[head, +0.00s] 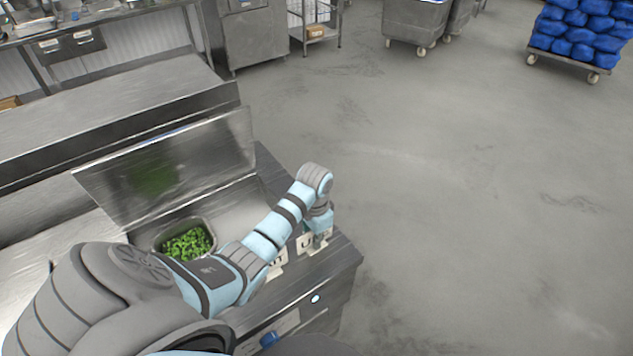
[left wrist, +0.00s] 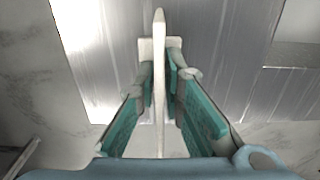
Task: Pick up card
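A white lettered card (head: 304,243) stands at the right end of the steel counter, partly hidden by my left gripper (head: 319,236). In the left wrist view a thin white card (left wrist: 158,35) shows edge-on with a wider foot. The fingers of my left gripper (left wrist: 161,82), with teal pads, are on either side of this card. Narrow gaps show between the pads and the card, so the gripper looks open around it. A second white lettered card (head: 277,266) stands to the left, partly behind my left arm. My right gripper is not in view.
A steel bin of green chopped food (head: 188,243) sits in the counter below a raised steel lid (head: 170,172). The counter (head: 335,262) ends just right of the gripper. Beyond it is open grey floor (head: 480,210).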

